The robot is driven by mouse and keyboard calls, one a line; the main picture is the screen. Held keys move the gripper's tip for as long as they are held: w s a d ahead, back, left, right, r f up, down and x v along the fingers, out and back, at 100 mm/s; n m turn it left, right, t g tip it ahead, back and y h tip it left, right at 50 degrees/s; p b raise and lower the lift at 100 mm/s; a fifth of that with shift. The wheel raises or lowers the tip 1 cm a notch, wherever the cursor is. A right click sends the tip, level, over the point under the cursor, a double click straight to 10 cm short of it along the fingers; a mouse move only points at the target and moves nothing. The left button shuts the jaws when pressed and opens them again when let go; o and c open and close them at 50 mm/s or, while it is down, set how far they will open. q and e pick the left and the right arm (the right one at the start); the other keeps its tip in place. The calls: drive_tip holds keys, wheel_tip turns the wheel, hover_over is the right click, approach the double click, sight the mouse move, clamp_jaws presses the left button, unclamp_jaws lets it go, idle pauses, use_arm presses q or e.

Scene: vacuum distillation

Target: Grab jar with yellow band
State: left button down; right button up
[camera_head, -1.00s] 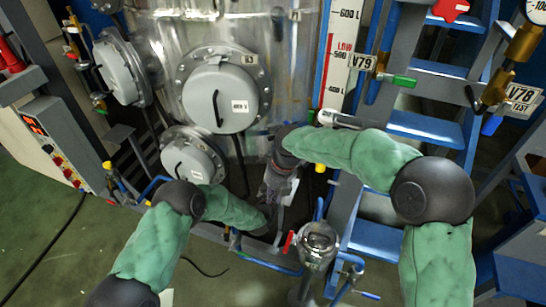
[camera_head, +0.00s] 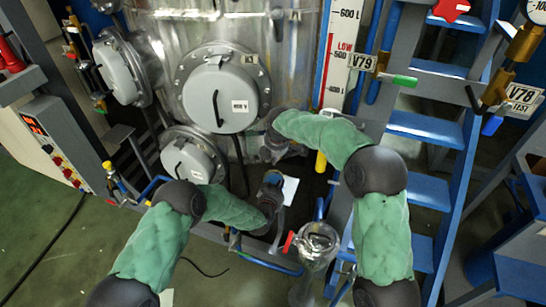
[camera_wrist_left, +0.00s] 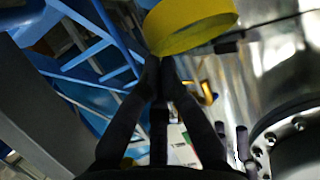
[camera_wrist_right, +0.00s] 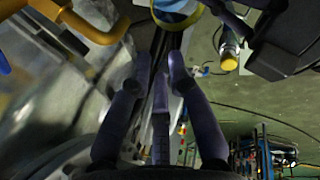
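A thick yellow band (camera_wrist_left: 190,25) shows large at the top of the left wrist view, just beyond my left fingertips (camera_wrist_left: 160,62). I cannot tell whether they touch it. In the right wrist view a yellow band (camera_wrist_right: 177,17) around a pale rim lies just beyond my right fingertips (camera_wrist_right: 161,60). The views do not settle whether these are the same jar. In the head view my left gripper (camera_head: 273,180) is low in front of the tank, and my right gripper (camera_head: 270,152) is just above it, partly hidden.
The steel tank with round grey hatches (camera_head: 220,92) stands close behind the grippers. Blue steps (camera_head: 425,128) are at right. A glass-topped fitting with a red handle (camera_head: 316,240) stands in front right. Open green floor (camera_head: 60,220) lies at left.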

use_arm(q)
drive_tip(key=shift+s+f, duration=0.3)
drive_tip(key=shift+f, duration=0.2)
drive_tip(key=shift+s+f, duration=0.3)
drive_tip(key=shift+f, duration=0.2)
use_arm(e)
drive_tip(key=shift+f, duration=0.1)
drive_tip(key=x, duration=1.2)
clamp_jaws()
drive_tip(key=shift+s, duration=0.1)
use_arm(q)
drive_tip(key=shift+w+r, duration=0.15)
drive_tip(key=shift+r, duration=0.5)
use_arm(e)
drive_tip(key=shift+a+f, duration=0.1)
drive_tip(key=shift+f, duration=0.1)
use_arm(q)
drive_tip(key=shift+r, duration=0.15)
use_arm(e)
drive_tip(key=shift+f, duration=0.1)
